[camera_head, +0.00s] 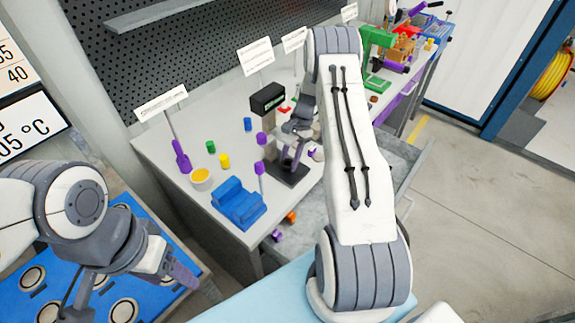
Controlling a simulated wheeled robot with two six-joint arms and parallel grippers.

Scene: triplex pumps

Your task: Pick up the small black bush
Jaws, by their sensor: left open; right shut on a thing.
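I cannot make out a small black bush for certain. My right gripper (292,155) is over the workbench (225,105), at a dark press-like stand with a black base plate (288,174) and a black top block (267,97). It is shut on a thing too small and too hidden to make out. My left gripper (182,272) is open and empty at the lower left, over the edge of a blue panel with round holes (75,262).
A blue fixture block (238,203) stands at the bench's front edge. Near it are a cup with yellow contents (201,178), a yellow cylinder (224,161), a green cylinder (210,146) and a blue cylinder (248,124). A purple sign holder (181,156) stands left. My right arm hides the bench's middle.

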